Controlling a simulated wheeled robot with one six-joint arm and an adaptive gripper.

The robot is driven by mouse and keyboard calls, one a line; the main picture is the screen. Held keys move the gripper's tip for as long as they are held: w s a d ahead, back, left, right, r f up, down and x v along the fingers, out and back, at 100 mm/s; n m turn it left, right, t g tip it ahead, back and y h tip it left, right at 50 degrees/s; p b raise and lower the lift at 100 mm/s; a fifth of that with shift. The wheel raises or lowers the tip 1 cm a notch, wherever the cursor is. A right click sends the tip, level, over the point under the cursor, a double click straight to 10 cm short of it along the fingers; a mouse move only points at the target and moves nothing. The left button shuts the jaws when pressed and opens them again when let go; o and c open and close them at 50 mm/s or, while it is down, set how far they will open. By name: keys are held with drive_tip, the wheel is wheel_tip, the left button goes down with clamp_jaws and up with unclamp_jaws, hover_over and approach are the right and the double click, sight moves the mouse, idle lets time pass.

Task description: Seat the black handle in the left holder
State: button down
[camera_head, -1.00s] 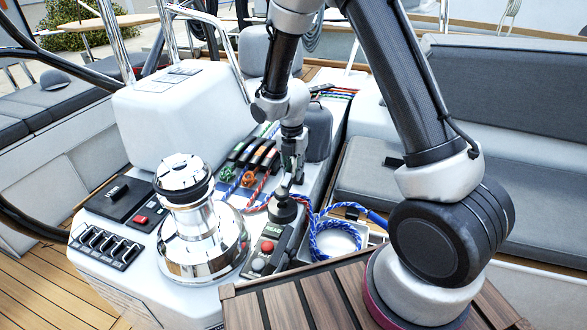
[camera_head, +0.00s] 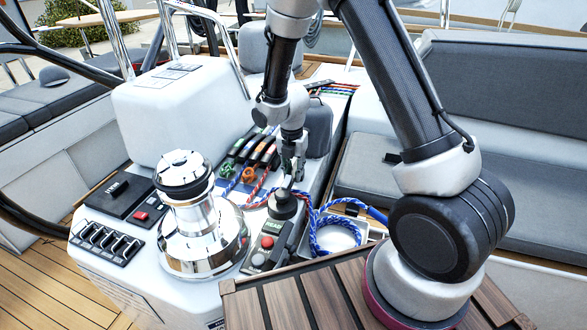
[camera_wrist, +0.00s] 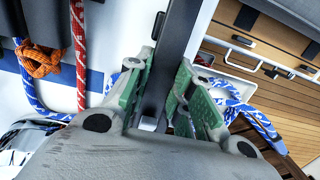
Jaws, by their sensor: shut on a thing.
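My gripper (camera_head: 290,174) is above the console, to the right of the chrome winch, and points down. In the wrist view my gripper (camera_wrist: 165,100) has its green-padded fingers closed on a dark bar, which I take to be the black handle (camera_wrist: 176,50). The bar runs away from between the pads toward the top of the picture. In the head view the fingers largely hide the held part, just above a round black piece (camera_head: 283,205) on the console. I cannot tell whether the two touch. I cannot make out the left holder clearly.
The chrome winch (camera_head: 195,225) stands left of the gripper. A red-button panel (camera_head: 266,243) with a black bar lies in front. Rope clutches (camera_head: 250,150) with red and blue ropes are behind. Blue rope (camera_head: 335,222) coils over a tray at right. A slatted wooden table (camera_head: 290,300) is nearest.

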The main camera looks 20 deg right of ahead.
drive_tip(key=shift+f, duration=0.6)
idle(0.7)
drive_tip(key=c, duration=1.2)
unclamp_jaws()
drive_tip(key=shift+o, duration=0.5)
drive_tip(key=o, duration=0.4)
drive_tip(key=shift+r, duration=4.5)
